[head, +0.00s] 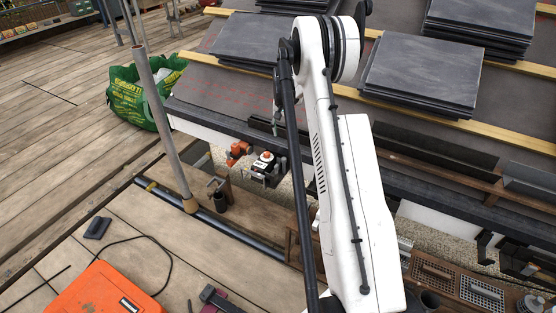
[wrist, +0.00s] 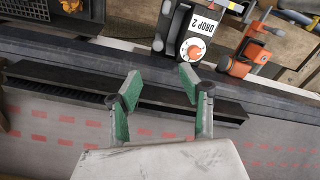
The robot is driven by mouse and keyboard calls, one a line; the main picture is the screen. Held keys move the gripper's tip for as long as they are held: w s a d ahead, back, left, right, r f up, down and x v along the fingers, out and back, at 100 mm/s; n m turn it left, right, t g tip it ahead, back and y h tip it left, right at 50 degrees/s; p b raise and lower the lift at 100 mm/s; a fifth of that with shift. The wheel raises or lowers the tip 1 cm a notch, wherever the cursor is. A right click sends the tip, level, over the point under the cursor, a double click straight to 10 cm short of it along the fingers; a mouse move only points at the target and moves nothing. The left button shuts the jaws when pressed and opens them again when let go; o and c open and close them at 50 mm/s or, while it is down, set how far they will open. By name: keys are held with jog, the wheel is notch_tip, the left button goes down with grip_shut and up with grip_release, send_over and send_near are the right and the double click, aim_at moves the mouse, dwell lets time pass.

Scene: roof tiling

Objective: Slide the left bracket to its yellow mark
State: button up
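My gripper (wrist: 159,78) is open in the wrist view, its two green-padded fingers apart with nothing held between them. The fingertips are over a long dark strip (wrist: 68,80) lying along the roof edge; I cannot tell whether they touch it. In the head view the dark strip (head: 262,126) is partly hidden by my arm, as is most of the gripper. I cannot surely pick out the left bracket or its yellow mark. An orange clamp-like part (wrist: 246,52) is beyond the edge; it also shows in the head view (head: 239,151).
A device labelled "DROP 2" (wrist: 193,40) with an orange knob stands beside the orange part. Stacks of dark tiles (head: 420,75) lie on the battened roof. A post (head: 160,110) stands left of my arm, near a green bag (head: 135,100). Red dashes mark the sheet (wrist: 55,125).

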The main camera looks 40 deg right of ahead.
aim_at(284, 158)
jog(key=f+b, duration=0.1)
jog(key=f, duration=0.4)
jog(key=d+f+b, duration=0.1)
jog(key=f+b, duration=0.1)
jog(key=f, duration=0.4)
jog(key=f+b, duration=0.1)
jog(key=f, duration=0.4)
jog(key=shift+w+d+f+b, duration=0.15)
jog(key=shift+w+f+b, duration=0.05)
jog(key=shift+f+b, duration=0.2)
grip_shut()
